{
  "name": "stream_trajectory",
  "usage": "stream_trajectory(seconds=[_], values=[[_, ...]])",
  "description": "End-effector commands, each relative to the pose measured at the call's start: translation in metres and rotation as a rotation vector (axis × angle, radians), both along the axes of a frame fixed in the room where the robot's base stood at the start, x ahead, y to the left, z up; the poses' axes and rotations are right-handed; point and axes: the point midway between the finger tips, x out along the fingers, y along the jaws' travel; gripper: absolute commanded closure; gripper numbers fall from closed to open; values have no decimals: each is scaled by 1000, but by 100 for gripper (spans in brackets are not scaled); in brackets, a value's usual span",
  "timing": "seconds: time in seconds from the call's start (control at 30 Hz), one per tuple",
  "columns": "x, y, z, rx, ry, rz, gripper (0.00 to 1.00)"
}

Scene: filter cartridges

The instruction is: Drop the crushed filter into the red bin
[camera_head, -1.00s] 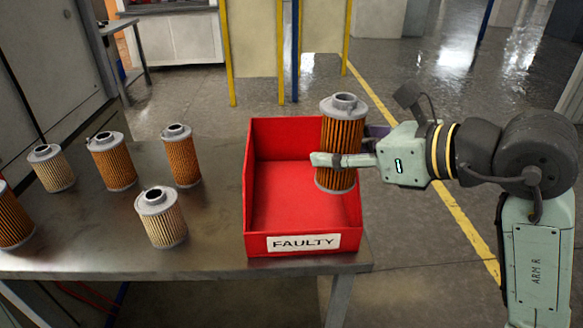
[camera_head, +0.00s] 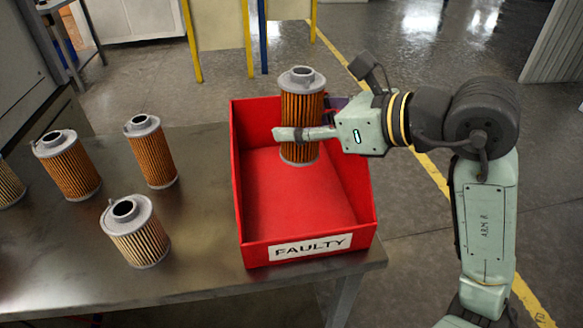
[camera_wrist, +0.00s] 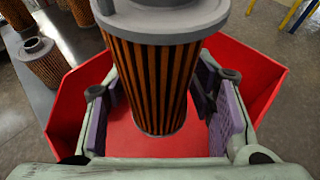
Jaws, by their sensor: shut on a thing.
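My gripper (camera_head: 302,134) is shut on an orange pleated filter (camera_head: 302,110) with grey end caps. The filter is upright and held over the red bin (camera_head: 306,248), toward its back right part. I see no clear crushing on the held filter. In the wrist view the filter (camera_wrist: 152,80) stands between the purple-padded fingers, with the red bin floor (camera_wrist: 115,135) below it. The bin has a FAULTY label (camera_head: 311,247) on its front, and its visible floor is empty.
Several filters stand on the metal table (camera_head: 200,240) left of the bin: a pale short one (camera_head: 135,231), two orange ones (camera_head: 151,151) (camera_head: 67,165), and another at the left edge. The pale short one looks squat and tilted. The bin sits near the table's right end.

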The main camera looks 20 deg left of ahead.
Motion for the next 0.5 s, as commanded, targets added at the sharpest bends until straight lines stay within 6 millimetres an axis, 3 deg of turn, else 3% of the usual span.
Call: stream_trajectory(seconds=[0.2,0.5], values=[[0,0,-23,0,1,1,81],[0,0,-28,0,0,0,81]])
